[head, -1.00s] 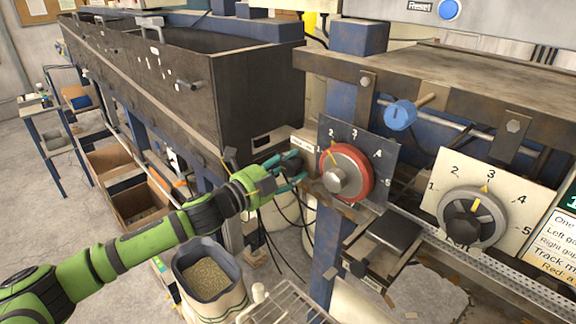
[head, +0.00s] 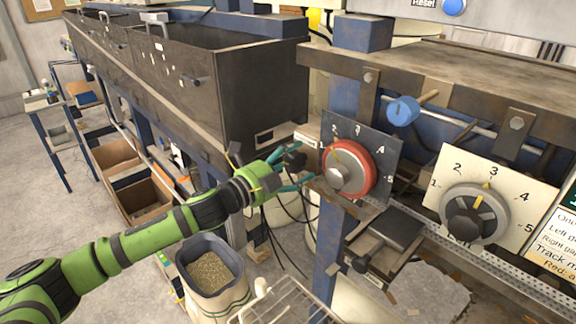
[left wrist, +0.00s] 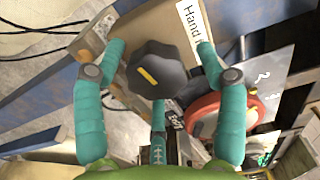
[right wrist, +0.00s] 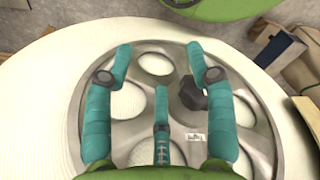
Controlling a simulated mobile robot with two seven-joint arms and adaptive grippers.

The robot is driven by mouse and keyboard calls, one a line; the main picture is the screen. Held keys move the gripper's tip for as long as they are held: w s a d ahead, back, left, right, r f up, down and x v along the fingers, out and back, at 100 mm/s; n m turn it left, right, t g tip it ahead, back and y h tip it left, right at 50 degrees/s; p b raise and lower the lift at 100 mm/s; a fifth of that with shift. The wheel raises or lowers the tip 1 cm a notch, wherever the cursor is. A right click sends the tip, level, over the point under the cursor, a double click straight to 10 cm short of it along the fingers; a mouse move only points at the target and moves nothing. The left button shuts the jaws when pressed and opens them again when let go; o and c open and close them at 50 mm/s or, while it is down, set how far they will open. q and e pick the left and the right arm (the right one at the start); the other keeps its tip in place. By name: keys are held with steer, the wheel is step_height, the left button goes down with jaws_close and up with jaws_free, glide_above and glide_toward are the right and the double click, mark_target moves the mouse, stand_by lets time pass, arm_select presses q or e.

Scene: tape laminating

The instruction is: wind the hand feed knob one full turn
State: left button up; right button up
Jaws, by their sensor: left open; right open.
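The hand feed knob is a black lobed knob (left wrist: 157,70) with a yellow mark, beside a white label whose visible text starts with "Hand". In the head view the knob (head: 295,160) is small and dark, left of the red dial. My left gripper (head: 304,162) points at it with teal fingers spread. In the left wrist view the open fingers (left wrist: 160,46) stand on either side of the knob, with gaps showing. My right gripper (right wrist: 159,49) is open over a pale metal wheel with round holes; it is out of the head view.
A red-ringed dial (head: 348,170) sits close right of the left fingers. A grey dial (head: 475,215) is farther right, and a blue knob (head: 402,111) is above. Loose black cables hang below the left gripper. A sack of grain (head: 212,275) stands under the arm.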

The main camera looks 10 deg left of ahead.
arm_select(q)
steer(key=shift+s+a+f, duration=0.1)
steer(key=shift+s+a, duration=0.15)
steer(key=v, duration=1.1)
steer(key=shift+s+r, duration=0.2)
